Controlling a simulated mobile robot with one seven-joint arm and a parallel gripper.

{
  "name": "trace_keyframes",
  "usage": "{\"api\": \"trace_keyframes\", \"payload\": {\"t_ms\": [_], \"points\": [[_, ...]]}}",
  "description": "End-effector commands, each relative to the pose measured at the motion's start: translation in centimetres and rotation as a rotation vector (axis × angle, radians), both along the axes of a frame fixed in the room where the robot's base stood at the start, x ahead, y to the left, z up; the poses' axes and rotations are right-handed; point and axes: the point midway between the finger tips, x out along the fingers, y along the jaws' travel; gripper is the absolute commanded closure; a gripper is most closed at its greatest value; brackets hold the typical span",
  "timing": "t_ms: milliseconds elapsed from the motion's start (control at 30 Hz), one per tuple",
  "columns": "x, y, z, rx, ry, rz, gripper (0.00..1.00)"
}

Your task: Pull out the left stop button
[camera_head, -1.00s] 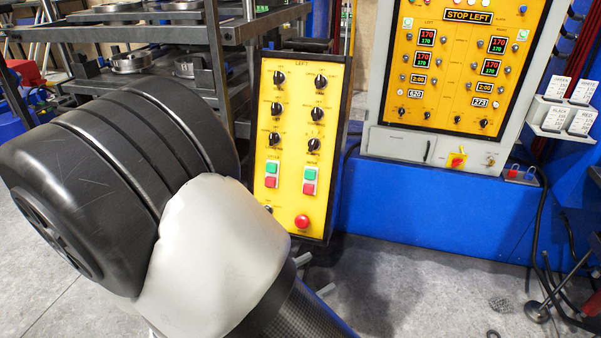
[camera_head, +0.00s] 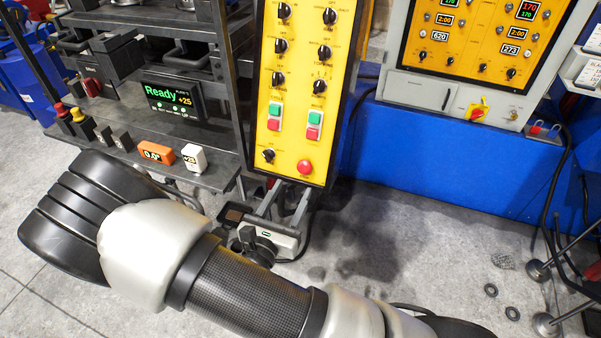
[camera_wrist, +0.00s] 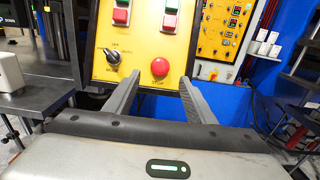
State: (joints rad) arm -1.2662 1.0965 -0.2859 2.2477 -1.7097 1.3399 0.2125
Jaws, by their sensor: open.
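The left stop button (camera_head: 305,167) is a round red knob at the lower right of the yellow control panel (camera_head: 301,101). In the wrist view the button (camera_wrist: 160,67) shows just beyond and between the fingertips, on the panel's lower edge area. My gripper (camera_head: 287,192) is below the button in the head view, its two grey fingers pointing up toward the panel. In the wrist view my gripper (camera_wrist: 158,80) is open and empty, one finger on each side of the button's line. I cannot tell exactly how far the tips are from the panel.
A black selector knob (camera_wrist: 113,61) sits left of the button, with green and red push buttons above. A metal shelf (camera_head: 215,178) with a white block (camera_head: 193,158) and an orange gauge (camera_head: 156,152) is close on the left.

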Motion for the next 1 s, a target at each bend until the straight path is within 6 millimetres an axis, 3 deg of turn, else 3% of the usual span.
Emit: {"api": "trace_keyframes", "payload": {"t_ms": [100,300,500,767,1000], "points": [[2.4,-1.0,0.1,0.001,-0.001,-0.003,0.50],[5.3,-2.0,0.0,0.001,-0.001,-0.003,0.50],[6.5,-2.4,0.0,0.001,0.000,0.000,0.50],[6.6,-2.4,0.0,0.001,0.000,-0.001,0.50],[6.6,-2.4,0.0,0.001,0.000,0.000,0.89]]}}
